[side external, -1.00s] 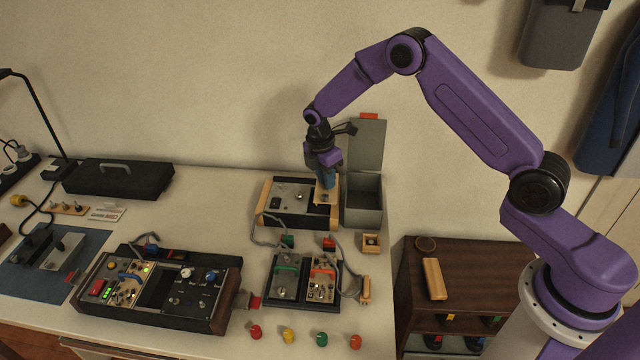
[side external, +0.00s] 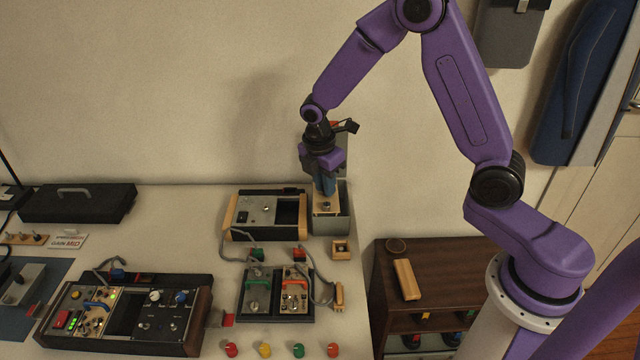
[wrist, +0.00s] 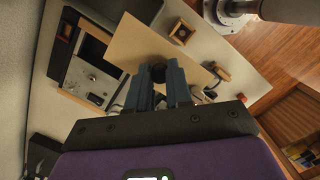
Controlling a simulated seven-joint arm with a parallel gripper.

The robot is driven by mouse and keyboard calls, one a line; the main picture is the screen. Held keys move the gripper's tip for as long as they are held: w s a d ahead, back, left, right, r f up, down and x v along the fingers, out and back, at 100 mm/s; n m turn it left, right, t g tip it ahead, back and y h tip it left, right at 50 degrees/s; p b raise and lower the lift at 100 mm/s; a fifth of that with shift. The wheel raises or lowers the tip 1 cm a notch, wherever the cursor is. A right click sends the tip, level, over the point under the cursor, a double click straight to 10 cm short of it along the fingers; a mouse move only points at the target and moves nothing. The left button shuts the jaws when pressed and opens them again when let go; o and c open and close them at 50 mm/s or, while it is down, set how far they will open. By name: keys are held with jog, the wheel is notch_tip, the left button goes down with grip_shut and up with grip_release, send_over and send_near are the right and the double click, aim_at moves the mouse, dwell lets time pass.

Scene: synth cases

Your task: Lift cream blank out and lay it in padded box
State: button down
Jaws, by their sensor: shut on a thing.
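My gripper (side external: 326,190) is shut on the cream blank (side external: 326,209), a flat panel with a small knob at its middle. In the wrist view the gripper (wrist: 159,76) grips that knob and the blank (wrist: 136,45) spreads out beyond the fingers. The blank is over the grey padded box (side external: 331,226), at the back right of the table. The blank and gripper hide most of the box's opening and inside, so I cannot tell their exact height gap. The wood-ended console (side external: 240,215) just left has a dark open bay (side external: 288,211).
The box's raised lid stands behind my gripper, mostly hidden. A small wooden block holder (side external: 341,249) sits in front of the box. A two-module tray (side external: 275,315) with cables and a larger console (side external: 172,325) lie nearer. Bare table lies left of the wood-ended console.

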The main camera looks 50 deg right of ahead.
jog(key=shift+r, duration=1.45)
jog(key=s+d+f, duration=0.5)
jog(key=s+d, duration=0.1)
jog(key=d, duration=0.2)
jog(key=w+f, duration=0.3)
jog(key=w, duration=0.1)
jog(key=w+d+f, duration=0.1)
jog(key=w+f, duration=0.2)
jog(key=w, duration=0.1)
jog(key=w+f, duration=0.3)
jog(key=w, duration=0.2)
jog(key=shift+w+d+f, duration=0.1)
jog(key=shift+d+f, duration=0.2)
jog(key=shift+f, duration=1.55)
jog(key=shift+f, duration=0.15)
